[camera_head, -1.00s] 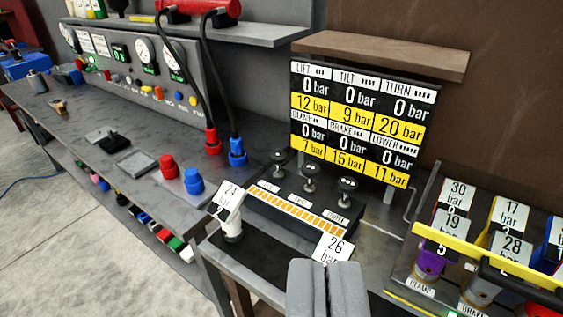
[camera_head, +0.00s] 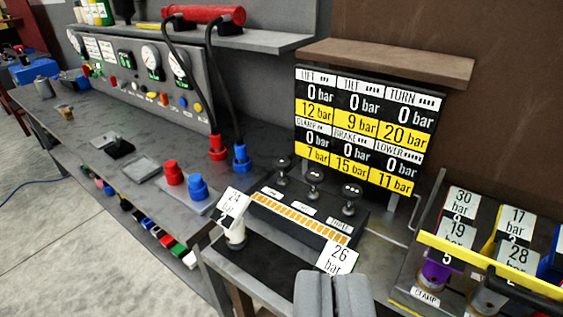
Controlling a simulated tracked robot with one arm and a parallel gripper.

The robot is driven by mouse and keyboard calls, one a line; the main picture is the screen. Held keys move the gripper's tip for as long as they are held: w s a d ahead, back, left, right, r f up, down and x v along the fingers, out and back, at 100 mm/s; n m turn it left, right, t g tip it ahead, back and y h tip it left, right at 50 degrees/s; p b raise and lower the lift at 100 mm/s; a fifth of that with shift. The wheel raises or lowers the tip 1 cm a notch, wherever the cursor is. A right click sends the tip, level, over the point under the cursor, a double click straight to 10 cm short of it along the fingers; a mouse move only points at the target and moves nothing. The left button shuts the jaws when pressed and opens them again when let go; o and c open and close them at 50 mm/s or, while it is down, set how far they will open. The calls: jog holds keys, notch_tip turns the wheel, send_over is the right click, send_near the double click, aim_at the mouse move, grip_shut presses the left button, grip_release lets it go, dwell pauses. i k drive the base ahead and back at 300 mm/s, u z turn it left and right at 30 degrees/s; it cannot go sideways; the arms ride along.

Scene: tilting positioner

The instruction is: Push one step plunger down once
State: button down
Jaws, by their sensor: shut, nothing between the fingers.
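A black box with three step plungers stands on the bench in the middle. The left plunger (camera_head: 282,168), the middle plunger (camera_head: 314,181) and the right plunger (camera_head: 351,199) are dark knobs on short stems, all standing up. An orange striped bar (camera_head: 297,217) runs along the front of the box, with small white labels above it. My gripper (camera_head: 335,285) is shut and empty at the bottom of the view. It is in front of the box and apart from the plungers.
A pressure board (camera_head: 366,130) stands behind the box. White tags reading 24 bar (camera_head: 236,205) and 26 bar (camera_head: 338,258) stand in front. A yellow-railed rack (camera_head: 490,262) with tagged parts is at the right. Red and blue couplings (camera_head: 197,187) are at the left.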

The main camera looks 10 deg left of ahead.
aim_at(282, 164)
jog(key=u, duration=0.1)
jog(key=i, duration=1.25)
jog(key=z, duration=0.45)
